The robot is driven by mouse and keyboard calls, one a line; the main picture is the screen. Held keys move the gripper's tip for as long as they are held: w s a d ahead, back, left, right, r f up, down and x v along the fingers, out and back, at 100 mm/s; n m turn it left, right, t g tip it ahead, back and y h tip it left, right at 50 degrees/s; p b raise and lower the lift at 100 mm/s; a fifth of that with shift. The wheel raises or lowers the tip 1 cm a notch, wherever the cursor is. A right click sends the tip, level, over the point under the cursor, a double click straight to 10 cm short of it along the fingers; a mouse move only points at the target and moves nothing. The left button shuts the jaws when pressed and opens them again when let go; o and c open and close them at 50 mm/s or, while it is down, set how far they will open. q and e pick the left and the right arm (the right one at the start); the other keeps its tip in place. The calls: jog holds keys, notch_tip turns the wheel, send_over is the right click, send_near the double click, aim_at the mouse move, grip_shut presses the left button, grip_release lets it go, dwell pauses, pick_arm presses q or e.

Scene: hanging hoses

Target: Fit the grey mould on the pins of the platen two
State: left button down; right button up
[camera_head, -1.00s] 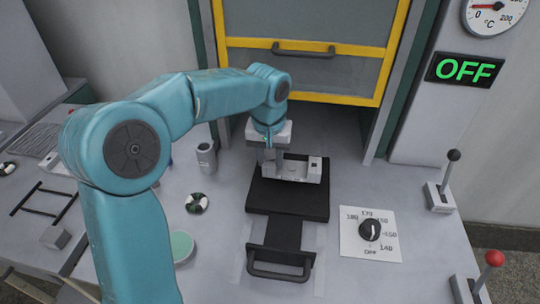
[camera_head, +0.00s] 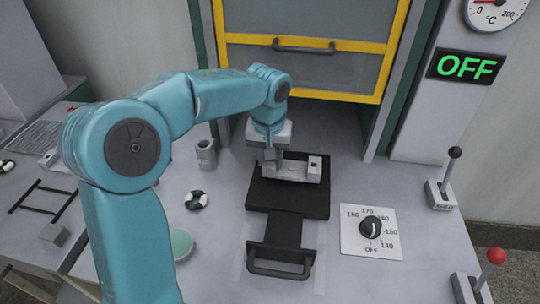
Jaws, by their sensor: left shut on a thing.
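The grey mould (camera_head: 297,173) is a light grey block with a raised square end at its right. It sits at or just over the back part of the black platen (camera_head: 310,205); I cannot tell whether it is down on the pins, which are hidden. My left gripper (camera_head: 270,154) reaches down from above and is shut on the mould's left end. The platen is a black square plate with a pull handle (camera_head: 279,271) toward the front. My right gripper is not in view.
A yellow-framed guard door (camera_head: 310,45) stands behind the platen. A temperature dial (camera_head: 370,227) and two levers (camera_head: 450,165) are at the right. A grey cup (camera_head: 206,155), a black-and-white round piece (camera_head: 196,201) and a green-topped disc (camera_head: 181,244) stand at the left.

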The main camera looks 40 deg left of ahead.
pick_arm(q)
jog(key=shift+f+b, duration=0.6)
jog(key=shift+f, duration=0.25)
dwell(0.7)
dwell(0.4)
jog(key=c, duration=0.7)
grip_release()
notch_tip(320, 180, up, 16)
jog(key=s+p, duration=0.1)
jog(key=p, duration=0.2)
jog(key=shift+s+d, duration=0.4)
jog(key=shift+d, duration=0.05)
jog(key=shift+s, duration=0.1)
